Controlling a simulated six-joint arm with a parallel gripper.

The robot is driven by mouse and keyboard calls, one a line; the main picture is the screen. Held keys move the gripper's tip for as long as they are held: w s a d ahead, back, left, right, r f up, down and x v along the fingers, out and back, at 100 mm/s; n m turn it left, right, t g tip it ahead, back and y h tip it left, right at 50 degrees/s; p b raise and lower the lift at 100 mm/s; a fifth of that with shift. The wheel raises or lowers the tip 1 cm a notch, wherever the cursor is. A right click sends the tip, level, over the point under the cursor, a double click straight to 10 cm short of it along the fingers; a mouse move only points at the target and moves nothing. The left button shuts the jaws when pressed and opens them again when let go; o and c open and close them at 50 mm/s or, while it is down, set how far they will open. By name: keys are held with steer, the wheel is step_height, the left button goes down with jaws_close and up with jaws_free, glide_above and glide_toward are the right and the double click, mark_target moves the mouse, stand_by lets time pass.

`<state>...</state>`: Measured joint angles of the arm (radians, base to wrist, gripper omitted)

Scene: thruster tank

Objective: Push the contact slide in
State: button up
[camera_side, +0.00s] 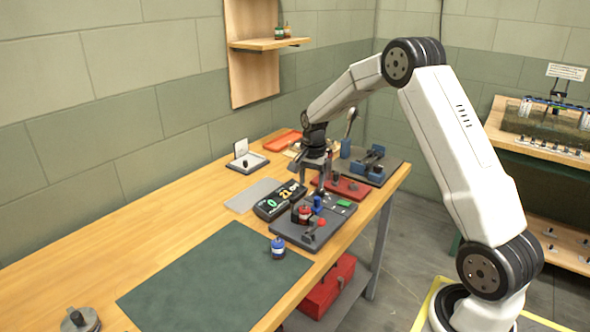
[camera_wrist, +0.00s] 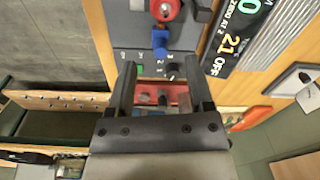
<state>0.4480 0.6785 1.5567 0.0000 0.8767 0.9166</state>
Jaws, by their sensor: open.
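A grey panel (camera_side: 318,238) on the bench carries a red-topped part (camera_side: 305,212), a blue upright piece (camera_side: 318,203), a small lever with a red knob (camera_side: 321,222) and a green patch (camera_side: 344,202). I cannot tell for certain which part is the contact slide. The blue piece also shows in the wrist view (camera_wrist: 160,43), just beyond the fingertips. My gripper (camera_wrist: 160,64) is open and empty, with the panel's numbered edge ahead of its fingers. In the side view my gripper (camera_side: 322,182) hangs low over the panel's far end. A red plate (camera_side: 345,187) lies behind it.
A black box with lit digits (camera_side: 280,200) stands left of the panel. A blue clamp-like device (camera_side: 370,163) sits on a dark plate behind.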

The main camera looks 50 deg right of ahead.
mark_target(317, 198)
steer(key=d, duration=0.1)
steer(key=d+m, duration=0.1)
steer(key=d, duration=0.1)
steer(key=d+f+m, duration=0.1)
steer(key=shift+w+d, duration=0.2)
steer(key=shift+w, duration=0.1)
steer(key=shift+f, duration=0.1)
steer(key=shift+f, duration=3.8)
jaws_close()
